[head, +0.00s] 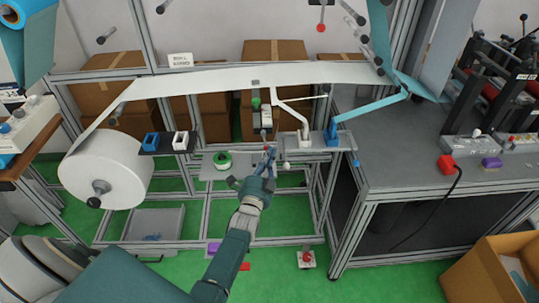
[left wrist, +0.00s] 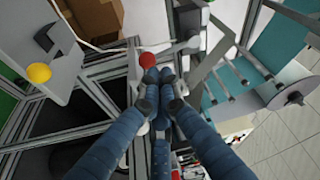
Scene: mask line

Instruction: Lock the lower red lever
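A red ball knob (left wrist: 147,60) shows in the left wrist view, just beyond the fingertips of my left gripper (left wrist: 156,88). I take it to be the end of the lower red lever; its shaft is mostly hidden. The blue fingers are drawn together at their tips, and the knob is not enclosed by them. I cannot tell whether they touch. In the head view my left gripper (head: 269,155) points up at the middle of the machine frame, where a small red spot shows at its fingertips. Another red-knobbed lever (head: 320,27) hangs at the top. My right gripper is not in view.
A white roll (head: 105,172) feeds a white band (head: 220,80) across the frame. A grey table (head: 400,150) stands at right. A yellow knob (left wrist: 39,73) shows at left in the wrist view.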

